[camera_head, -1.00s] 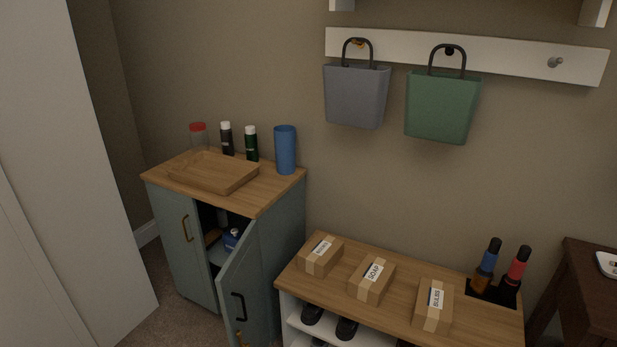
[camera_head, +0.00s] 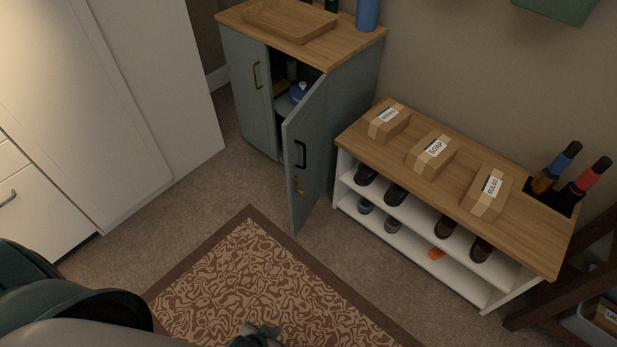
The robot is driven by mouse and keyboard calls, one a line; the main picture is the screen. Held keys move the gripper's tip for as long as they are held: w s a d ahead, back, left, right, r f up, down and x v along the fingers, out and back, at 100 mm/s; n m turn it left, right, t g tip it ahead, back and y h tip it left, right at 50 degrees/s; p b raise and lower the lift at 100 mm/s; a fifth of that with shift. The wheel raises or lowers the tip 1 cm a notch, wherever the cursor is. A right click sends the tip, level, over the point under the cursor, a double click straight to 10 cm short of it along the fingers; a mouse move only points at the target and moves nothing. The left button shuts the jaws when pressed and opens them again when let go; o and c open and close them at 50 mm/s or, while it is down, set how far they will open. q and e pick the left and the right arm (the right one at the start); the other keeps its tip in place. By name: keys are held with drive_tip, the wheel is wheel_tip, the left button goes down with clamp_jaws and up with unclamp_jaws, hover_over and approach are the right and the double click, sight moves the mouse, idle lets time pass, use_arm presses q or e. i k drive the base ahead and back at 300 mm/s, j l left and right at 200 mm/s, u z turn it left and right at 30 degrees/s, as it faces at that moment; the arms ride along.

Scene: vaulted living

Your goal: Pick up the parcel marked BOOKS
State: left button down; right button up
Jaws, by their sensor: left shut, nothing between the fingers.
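Three small brown cardboard parcels with white labels lie in a row on the wooden top of the shoe bench. The left parcel (camera_head: 388,125) has a label too small to read surely. The middle parcel (camera_head: 431,156) reads SOAP. The right parcel (camera_head: 487,194) seems to read BULBS. I cannot make out the word BOOKS for certain on any of them. My left gripper (camera_head: 258,335) shows at the bottom edge, over the rug, shut and empty, well away from the parcels. My right gripper is out of view.
A partly visible labelled box (camera_head: 607,313) sits at lower right. The patterned rug (camera_head: 262,275) is clear.

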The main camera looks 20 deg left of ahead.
sight(386, 121)
drive_tip(key=i+l, duration=0.1)
drive_tip(key=l, duration=0.4)
drive_tip(key=i+l, duration=0.1)
drive_tip(key=l, duration=0.35)
drive_tip(key=i+l, duration=0.1)
drive_tip(key=l, duration=0.85)
drive_tip(key=i, duration=0.05)
